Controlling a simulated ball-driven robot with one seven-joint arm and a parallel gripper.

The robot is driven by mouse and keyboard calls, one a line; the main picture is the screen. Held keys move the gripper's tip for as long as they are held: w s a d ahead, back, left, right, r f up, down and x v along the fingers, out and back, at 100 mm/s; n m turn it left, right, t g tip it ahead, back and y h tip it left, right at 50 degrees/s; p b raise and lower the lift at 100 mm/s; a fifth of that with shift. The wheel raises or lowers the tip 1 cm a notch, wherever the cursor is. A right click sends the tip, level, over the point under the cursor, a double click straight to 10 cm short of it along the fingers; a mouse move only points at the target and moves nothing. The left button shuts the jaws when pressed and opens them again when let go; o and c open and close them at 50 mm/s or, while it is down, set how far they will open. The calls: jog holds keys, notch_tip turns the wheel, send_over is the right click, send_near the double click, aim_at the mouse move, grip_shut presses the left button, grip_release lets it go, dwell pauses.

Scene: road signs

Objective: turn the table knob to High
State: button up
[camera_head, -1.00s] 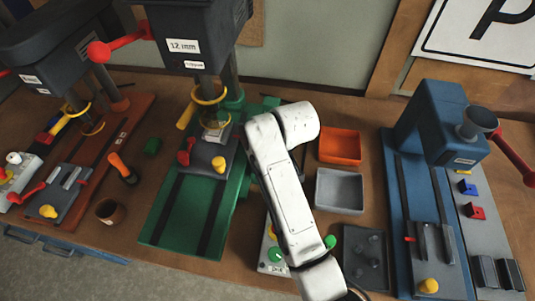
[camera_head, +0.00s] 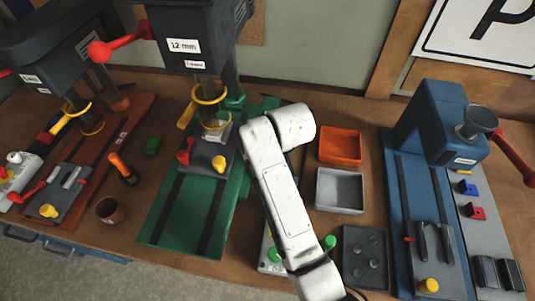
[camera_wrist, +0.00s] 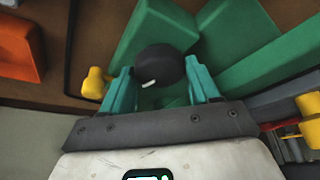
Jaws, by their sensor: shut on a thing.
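The knob (camera_wrist: 160,60) is round and black with a short white mark on its near face, towards the lower left. It shows in the wrist view, in front of green machine parts. My gripper (camera_wrist: 158,72) has two teal fingers, one on each side of the knob, shut on it. No High label is readable there. In the head view my white arm reaches down over the bench right of the green drill press (camera_head: 168,222), and it hides the knob and my gripper.
An orange tray (camera_head: 340,131) and a grey tray (camera_head: 322,202) lie right of my arm, with a dark tray (camera_head: 351,278) nearer. A blue drill press (camera_head: 440,105) stands at right. A yellow knob (camera_wrist: 94,84) is close left of my fingers in the wrist view.

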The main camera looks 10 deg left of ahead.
jog(key=shift+m, duration=0.5)
dwell(1.8)
jog(key=o, duration=1)
jog(key=shift+o, duration=0.2)
